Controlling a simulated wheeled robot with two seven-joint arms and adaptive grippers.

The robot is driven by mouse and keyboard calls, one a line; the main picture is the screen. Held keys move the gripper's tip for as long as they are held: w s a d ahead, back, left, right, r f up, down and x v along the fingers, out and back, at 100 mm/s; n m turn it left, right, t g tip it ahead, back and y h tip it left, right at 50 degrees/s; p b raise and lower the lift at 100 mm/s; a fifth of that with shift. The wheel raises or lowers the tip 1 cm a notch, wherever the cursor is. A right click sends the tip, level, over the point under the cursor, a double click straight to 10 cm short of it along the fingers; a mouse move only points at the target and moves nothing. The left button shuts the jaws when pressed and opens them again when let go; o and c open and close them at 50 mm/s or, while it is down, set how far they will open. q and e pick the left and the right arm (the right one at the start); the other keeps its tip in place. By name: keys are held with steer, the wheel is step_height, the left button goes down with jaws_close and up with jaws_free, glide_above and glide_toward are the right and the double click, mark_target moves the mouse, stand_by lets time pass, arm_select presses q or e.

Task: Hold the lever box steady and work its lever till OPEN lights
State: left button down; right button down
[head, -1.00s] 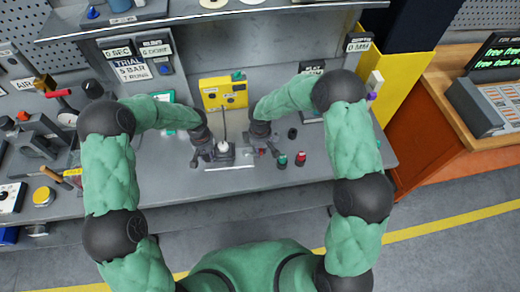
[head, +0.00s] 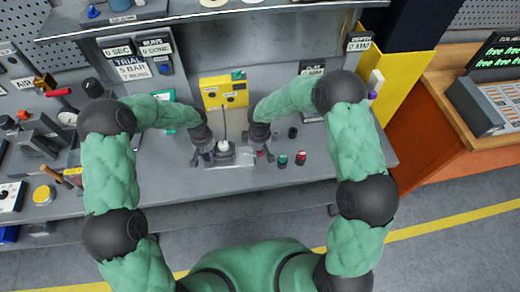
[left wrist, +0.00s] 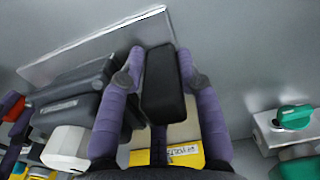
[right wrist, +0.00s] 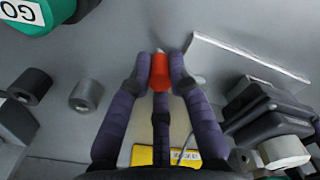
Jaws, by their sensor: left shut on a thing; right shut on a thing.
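The dark lever box (head: 222,157) sits on the bench between my two hands, with a white round part (head: 223,146) on it. It also shows in the left wrist view (left wrist: 75,100) and the right wrist view (right wrist: 262,112). My left gripper (head: 198,162) is shut on a black block (left wrist: 163,85) beside the box; whether they join is unclear. My right gripper (head: 262,155) is shut on a red lever knob (right wrist: 160,72) on the box's other side. The lever's shaft is mostly hidden. I cannot make out an OPEN light.
A yellow control box (head: 223,92) stands behind. Green (head: 282,159) and red (head: 301,158) buttons lie right of my right gripper. Small dark cylinders (right wrist: 86,94) stand near it. A white-edged strip (head: 230,167) lies before the box. The bench front is clear.

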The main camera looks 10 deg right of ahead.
steer(key=m, duration=0.1)
steer(key=s+a+m, duration=0.1)
steer(key=m, duration=0.1)
steer(key=shift+s+a+m, duration=0.2)
steer(key=shift+a+m, duration=0.1)
steer(key=m, duration=0.1)
steer(key=a+m, duration=0.1)
steer(key=shift+s+r+m, duration=0.1)
steer(key=shift+s+m, duration=0.3)
steer(key=m, duration=0.1)
steer(key=a+m, duration=0.1)
steer(key=shift+s+a+m, duration=0.2)
steer(key=shift+s+m, duration=0.05)
steer(key=shift+m, duration=0.05)
steer(key=shift+s+a+m, duration=0.1)
steer(key=shift+a+m, duration=0.35)
steer(key=shift+m, duration=0.4)
steer(key=shift+a+m, duration=0.4)
steer(key=shift+m, duration=0.45)
steer(key=c, duration=1.1)
jaws_free()
steer(key=shift+c, duration=0.2)
steer(key=shift+s, duration=0.1)
